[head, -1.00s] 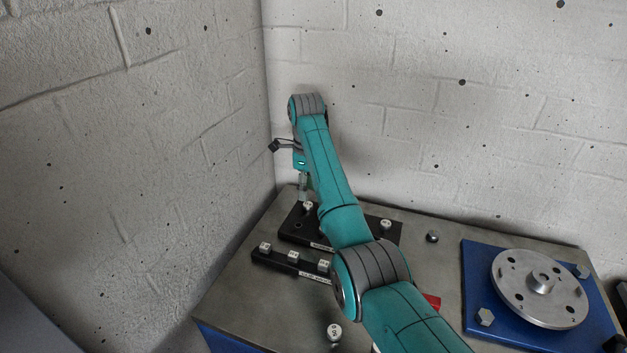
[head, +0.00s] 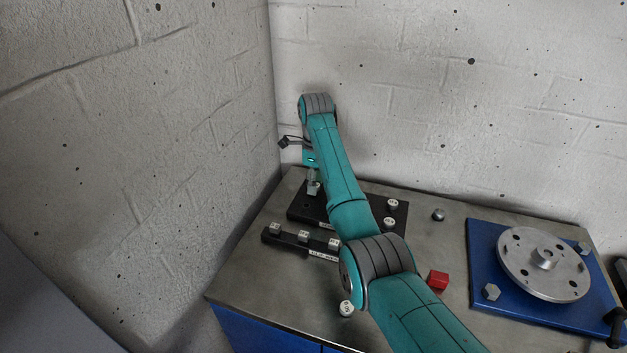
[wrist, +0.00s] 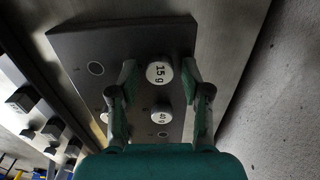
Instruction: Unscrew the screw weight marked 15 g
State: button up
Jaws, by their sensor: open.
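The screw weight marked 15 g (wrist: 160,74) is a round white-topped knob standing in the dark holder plate (wrist: 85,42). My gripper (wrist: 160,82) is open, with one finger on each side of the 15 g weight; I cannot tell whether either finger touches it. In the head view my gripper (head: 313,188) points down over the far left part of the black holder (head: 297,212), and the weight there is partly hidden by it. A second weight, apparently marked 40 g (wrist: 162,116), sits in the same plate, nearer the wrist.
A dark rail with several square-topped clip weights (head: 303,236) lies in front of the holder. A loose round weight (head: 346,308) and a red block (head: 438,280) are on the table. The rotor disc (head: 545,262) is on a blue base at right. Walls close off the left and back.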

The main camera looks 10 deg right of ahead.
jog(key=shift+c, duration=0.3)
grip_shut()
jog(key=n, duration=0.6)
jog(key=shift+n, duration=0.3)
jog(key=n, duration=0.6)
jog(key=shift+n, duration=0.4)
jog(key=n, duration=0.4)
jog(key=shift+n, duration=0.5)
jog(key=shift+r, duration=0.1)
